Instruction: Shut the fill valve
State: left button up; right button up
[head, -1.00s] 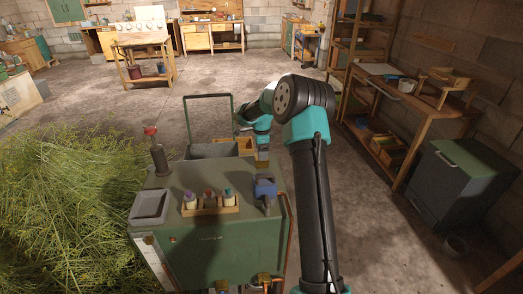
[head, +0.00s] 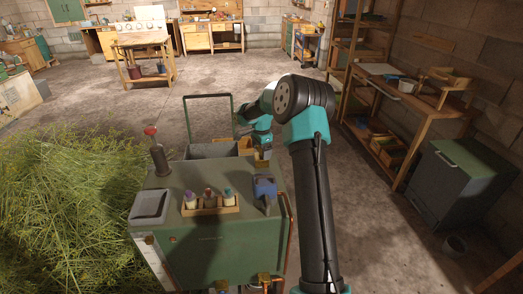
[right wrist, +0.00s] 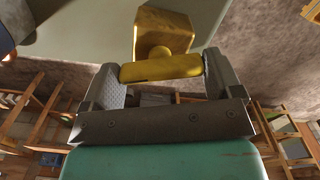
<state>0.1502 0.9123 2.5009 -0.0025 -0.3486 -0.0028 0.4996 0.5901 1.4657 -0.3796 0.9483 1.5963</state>
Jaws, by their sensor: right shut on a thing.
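The fill valve shows in the right wrist view as a brass block (right wrist: 165,30) with a yellow lever (right wrist: 160,68) across it. My right gripper (right wrist: 163,78) is shut on this lever, one finger at each end of it. In the head view my right gripper (head: 263,154) is small, past the far right edge of the green still cabinet (head: 205,240). My own arm partly covers that area, and the valve's details are too small to tell there. My left gripper is not in view.
On the cabinet top are a grey tray (head: 150,206), a rack of small bottles (head: 210,205), a blue clamp-like thing (head: 265,188) and a red-topped post (head: 157,155). Cut herbs (head: 60,215) are heaped at left. A workbench (head: 405,95) stands at right.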

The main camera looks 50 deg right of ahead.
jog(key=n, duration=1.4)
dwell(0.5)
jog(key=o, duration=0.7)
jog(key=shift+o, duration=0.2)
jog(key=shift+r, duration=0.1)
notch_tip(320, 180, up, 17)
jog(key=shift+r, duration=0.15)
